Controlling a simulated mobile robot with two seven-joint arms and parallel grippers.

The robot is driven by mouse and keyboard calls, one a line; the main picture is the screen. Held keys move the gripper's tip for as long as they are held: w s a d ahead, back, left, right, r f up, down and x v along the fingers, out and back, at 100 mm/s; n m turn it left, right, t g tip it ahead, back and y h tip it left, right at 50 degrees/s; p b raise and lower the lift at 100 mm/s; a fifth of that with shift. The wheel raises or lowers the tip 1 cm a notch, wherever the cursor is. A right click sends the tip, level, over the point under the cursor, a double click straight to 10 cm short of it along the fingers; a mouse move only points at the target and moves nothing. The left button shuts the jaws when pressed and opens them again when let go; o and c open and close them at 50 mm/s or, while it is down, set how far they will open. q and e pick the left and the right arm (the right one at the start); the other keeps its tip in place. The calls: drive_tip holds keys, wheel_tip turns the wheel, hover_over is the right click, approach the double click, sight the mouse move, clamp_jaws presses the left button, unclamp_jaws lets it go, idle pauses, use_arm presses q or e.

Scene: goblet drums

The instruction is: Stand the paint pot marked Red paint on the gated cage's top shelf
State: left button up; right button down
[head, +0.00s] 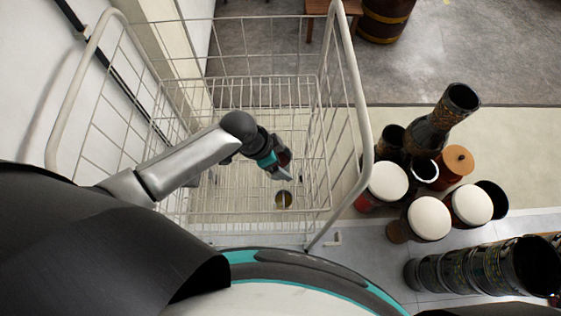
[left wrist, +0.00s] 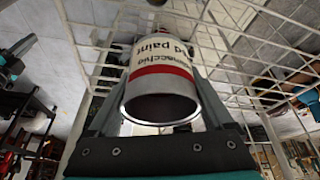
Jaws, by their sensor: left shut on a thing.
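The paint pot (left wrist: 163,85) is a pale-labelled metal can with a red band. Its label shows upside down in the left wrist view, with "d paint" legible and the start cut off. My left gripper (head: 282,168) is shut on it inside the white wire gated cage (head: 352,80). Wire shelving (head: 245,92) spans the cage; I cannot tell whether the pot touches a shelf. My right gripper is not in view.
Cage rails stand on both sides of my arm. Goblet drums (head: 429,217) cluster on the floor at right, and a patterned drum (head: 480,270) lies at lower right. A wall is at left.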

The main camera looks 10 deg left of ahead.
use_arm(q)
drive_tip(key=shift+f, duration=0.5)
drive_tip(key=shift+f, duration=0.2)
drive_tip(key=o, duration=1.4)
drive_tip(key=shift+c, duration=0.2)
drive_tip(key=shift+r, duration=0.15)
drive_tip(key=shift+r, duration=0.25)
drive_tip(key=p+v, duration=0.1)
drive_tip(key=v, duration=1)
drive_tip(key=shift+r+p, duration=0.3)
drive_tip(key=shift+a, duration=0.1)
